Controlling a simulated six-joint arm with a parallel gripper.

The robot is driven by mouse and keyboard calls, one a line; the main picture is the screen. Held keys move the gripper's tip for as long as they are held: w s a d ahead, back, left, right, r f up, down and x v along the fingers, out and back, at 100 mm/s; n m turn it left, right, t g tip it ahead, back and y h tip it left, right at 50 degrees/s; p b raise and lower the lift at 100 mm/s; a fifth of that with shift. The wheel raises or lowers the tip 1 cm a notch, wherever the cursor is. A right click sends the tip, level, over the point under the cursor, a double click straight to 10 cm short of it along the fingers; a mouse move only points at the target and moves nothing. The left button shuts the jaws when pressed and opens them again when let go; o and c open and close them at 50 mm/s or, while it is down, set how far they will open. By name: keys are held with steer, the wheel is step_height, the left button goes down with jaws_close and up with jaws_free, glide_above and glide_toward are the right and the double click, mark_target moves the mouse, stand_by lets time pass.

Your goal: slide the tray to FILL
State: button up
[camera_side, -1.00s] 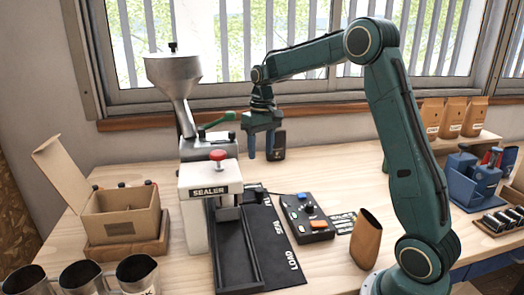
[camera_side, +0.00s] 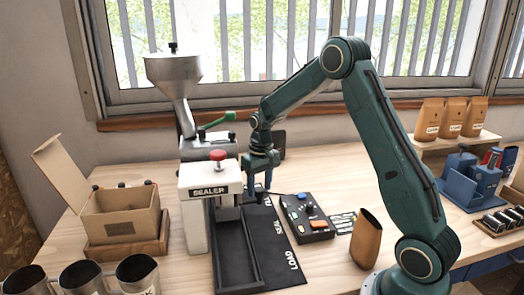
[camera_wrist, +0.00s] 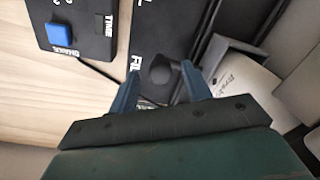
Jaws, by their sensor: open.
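The long black tray (camera_side: 262,277), with low walls, lies on the black station mat (camera_side: 284,272) with its near end beside the LOAD label. Its far part runs back under the sealer, where I cannot see it well. My gripper (camera_side: 259,184) is open, fingers down, behind the sealer near the FILL end of the mat. In the wrist view my fingers (camera_wrist: 160,88) stand either side of a dark round knob (camera_wrist: 160,70) beside the FILL label. I cannot tell whether they touch it or whether it belongs to the tray.
The white sealer (camera_side: 196,215) with a red knob stands left of the tray. A metal hopper (camera_side: 173,75) with a green lever is behind it. A button panel (camera_side: 307,218) is right of the mat, and a brown pouch (camera_side: 367,240) stands further right.

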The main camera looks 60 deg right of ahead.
steer(key=shift+f, duration=0.45)
jaws_close()
steer(key=shift+w+d+r, duration=0.1)
steer(key=shift+w+d, duration=1.4)
steer(key=shift+w, duration=0.1)
steer(key=shift+c, duration=0.6)
jaws_free()
steer(key=shift+d, duration=0.1)
steer(key=shift+o, duration=0.6)
